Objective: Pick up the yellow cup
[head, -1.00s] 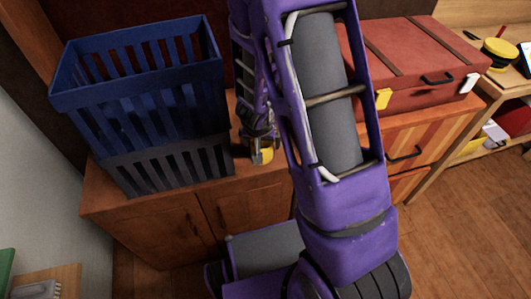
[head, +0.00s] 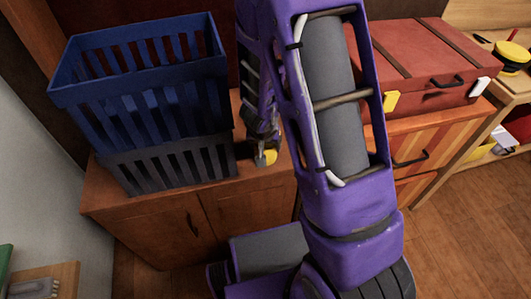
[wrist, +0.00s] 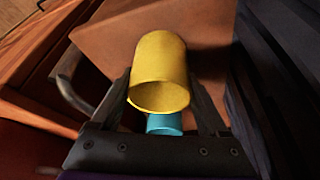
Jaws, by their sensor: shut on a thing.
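The yellow cup (wrist: 158,62) is between the two fingers of my gripper (wrist: 160,85) in the wrist view. It lies lengthwise, with its open rim facing the camera. My gripper is shut on it. In the head view the cup (head: 268,157) shows as a small yellow patch at the front of the brown cabinet top, partly covered by my gripper (head: 264,143). A small teal object (wrist: 165,123) shows just below the cup's rim in the wrist view; I cannot tell what it is. I cannot tell whether the cup is clear of the surface.
A blue slatted crate (head: 140,85) sits on a dark grey crate (head: 170,165) left of my gripper, close beside it. A red suitcase (head: 430,65) lies to the right on striped drawers (head: 430,140). Wooden floor (head: 460,220) is open at lower right.

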